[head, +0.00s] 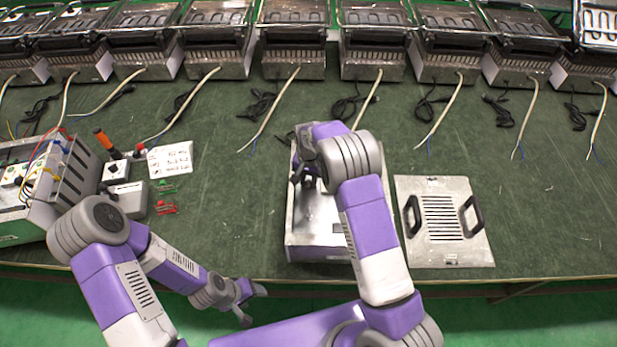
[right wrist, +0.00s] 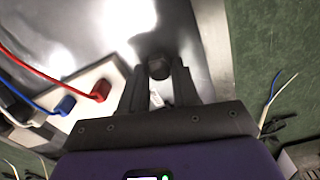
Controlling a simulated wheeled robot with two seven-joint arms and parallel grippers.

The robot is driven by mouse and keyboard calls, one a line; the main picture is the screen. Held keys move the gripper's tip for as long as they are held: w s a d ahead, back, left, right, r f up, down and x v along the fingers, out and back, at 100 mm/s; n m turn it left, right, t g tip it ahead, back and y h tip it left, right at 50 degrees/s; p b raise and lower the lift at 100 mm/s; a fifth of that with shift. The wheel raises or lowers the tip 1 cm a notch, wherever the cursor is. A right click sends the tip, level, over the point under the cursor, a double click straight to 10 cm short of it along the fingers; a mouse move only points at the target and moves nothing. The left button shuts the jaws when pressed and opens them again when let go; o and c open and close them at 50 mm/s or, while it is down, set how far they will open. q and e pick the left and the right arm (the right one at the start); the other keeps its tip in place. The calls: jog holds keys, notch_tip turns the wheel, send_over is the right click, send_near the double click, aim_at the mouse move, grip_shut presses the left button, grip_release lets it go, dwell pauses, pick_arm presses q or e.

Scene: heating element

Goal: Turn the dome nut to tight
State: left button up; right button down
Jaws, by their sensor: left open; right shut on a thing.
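My right gripper (right wrist: 158,82) is shut on a dark, rounded nut, the dome nut (right wrist: 158,67), whose end shows between the fingertips in the right wrist view. The fingers hide its sides, and whether it is tight cannot be seen. In the head view my right gripper (head: 306,172) reaches down into the metal housing (head: 317,240), and my arm covers much of it. My left gripper (head: 247,301) is open and empty, low in front of the table's front edge.
A slotted metal panel (head: 440,254) with two black handles lies right of the housing. A wired tester box (head: 70,196) and an orange-handled tool (head: 103,140) are at left. Several heating appliances line the back. Red (right wrist: 100,91) and blue (right wrist: 66,104) connectors sit left of my right fingers.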

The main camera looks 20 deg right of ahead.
aim_at(309, 182)
jog(key=m+p, duration=0.1)
jog(key=m, duration=0.6)
dwell(0.5)
jog(key=c, duration=0.8)
grip_release()
jog(key=shift+r, duration=0.15)
notch_tip(309, 182, up, 7)
jog(key=shift+r+p, duration=0.2)
jog(key=shift+p, duration=0.6)
jog(key=shift+s+f, duration=0.1)
